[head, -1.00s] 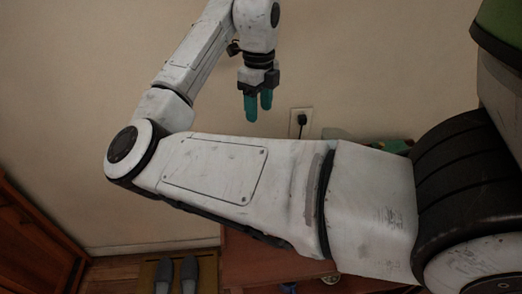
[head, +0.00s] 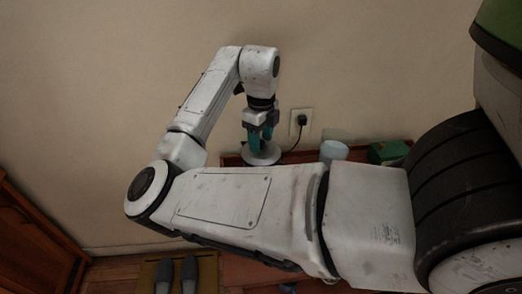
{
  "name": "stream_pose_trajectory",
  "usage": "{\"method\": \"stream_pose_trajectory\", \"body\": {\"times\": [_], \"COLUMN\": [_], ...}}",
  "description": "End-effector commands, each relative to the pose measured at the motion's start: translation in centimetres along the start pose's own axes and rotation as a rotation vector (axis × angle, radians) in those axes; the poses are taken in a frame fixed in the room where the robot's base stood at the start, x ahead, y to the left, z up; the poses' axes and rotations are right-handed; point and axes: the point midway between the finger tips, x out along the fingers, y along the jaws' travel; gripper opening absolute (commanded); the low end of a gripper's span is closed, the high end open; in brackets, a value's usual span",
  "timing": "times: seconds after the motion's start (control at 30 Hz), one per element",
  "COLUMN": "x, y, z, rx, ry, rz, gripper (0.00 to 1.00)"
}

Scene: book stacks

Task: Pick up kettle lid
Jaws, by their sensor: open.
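A round, pale grey disc-like thing, which looks like the kettle lid (head: 262,157), shows at the back of the reddish wooden surface. My gripper (head: 260,143) points down with its teal fingers right at the lid's middle. The fingers are open, one to each side of the middle of the lid; I cannot tell whether they touch it. My own forearm hides what lies below and in front of the lid, so I cannot see whether a kettle is under it.
A light blue cup-like thing (head: 333,151) and a green box (head: 389,152) stand to the right of the lid. A wall outlet with a black plug and cord (head: 302,121) is behind. Grey slippers (head: 176,274) lie on a mat below.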

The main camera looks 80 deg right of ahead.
Motion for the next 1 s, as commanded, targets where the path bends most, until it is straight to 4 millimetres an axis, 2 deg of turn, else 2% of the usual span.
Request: {"method": "stream_pose_trajectory", "body": {"times": [0.13,0.67,1.0], "x": [-0.01,-0.05,-0.14], "y": [0.00,-0.01,-0.01], "z": [0.00,0.00,0.01], "rx": [0.000,0.000,0.000], "ry": [0.000,0.000,0.000], "rz": [0.000,0.000,-0.001], "gripper": [0.52,0.01,0.00]}}
